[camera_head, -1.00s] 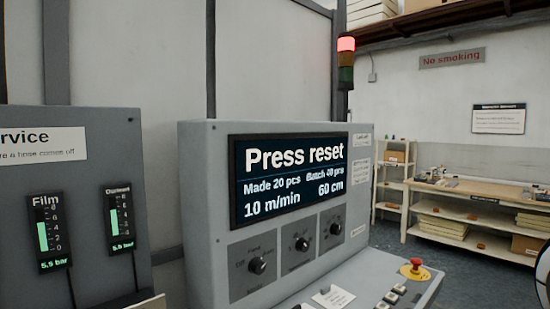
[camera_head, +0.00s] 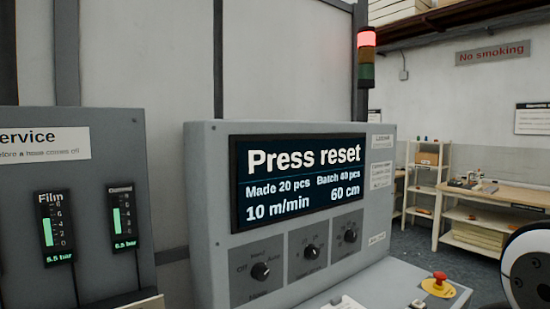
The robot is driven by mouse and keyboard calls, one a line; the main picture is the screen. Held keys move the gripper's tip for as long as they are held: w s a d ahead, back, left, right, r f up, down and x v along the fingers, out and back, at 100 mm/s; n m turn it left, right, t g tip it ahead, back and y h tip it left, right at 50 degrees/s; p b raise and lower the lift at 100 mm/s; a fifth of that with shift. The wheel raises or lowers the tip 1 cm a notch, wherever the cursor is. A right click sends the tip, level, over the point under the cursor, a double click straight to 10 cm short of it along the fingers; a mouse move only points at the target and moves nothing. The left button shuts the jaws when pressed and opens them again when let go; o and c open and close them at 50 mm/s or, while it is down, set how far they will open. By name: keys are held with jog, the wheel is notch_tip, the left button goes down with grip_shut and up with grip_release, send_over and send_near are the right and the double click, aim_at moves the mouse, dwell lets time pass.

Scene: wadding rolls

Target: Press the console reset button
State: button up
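The grey console (camera_head: 205,200) stands in the middle of the head view. Its dark screen (camera_head: 298,184) reads "Press reset", with "Made 20 pcs", "Batch 40 pcs", "10 m/min" and "60 cm" below. Three black rotary knobs (camera_head: 311,252) sit under the screen. On the sloped desk at lower right is a red mushroom button on a yellow base (camera_head: 439,285). A few small buttons (camera_head: 418,304) are cut off by the bottom edge, so I cannot tell which is reset. A white and black part of my arm (camera_head: 528,268) shows at the right edge. My gripper is not in view.
A grey service panel with gauges (camera_head: 88,215) stands left of the console. A signal tower (camera_head: 366,40) shows red on top. A wooden workbench (camera_head: 490,196) and shelf (camera_head: 424,180) stand at the back right, with open floor before them.

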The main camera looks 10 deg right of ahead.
grip_shut()
dwell(1.4)
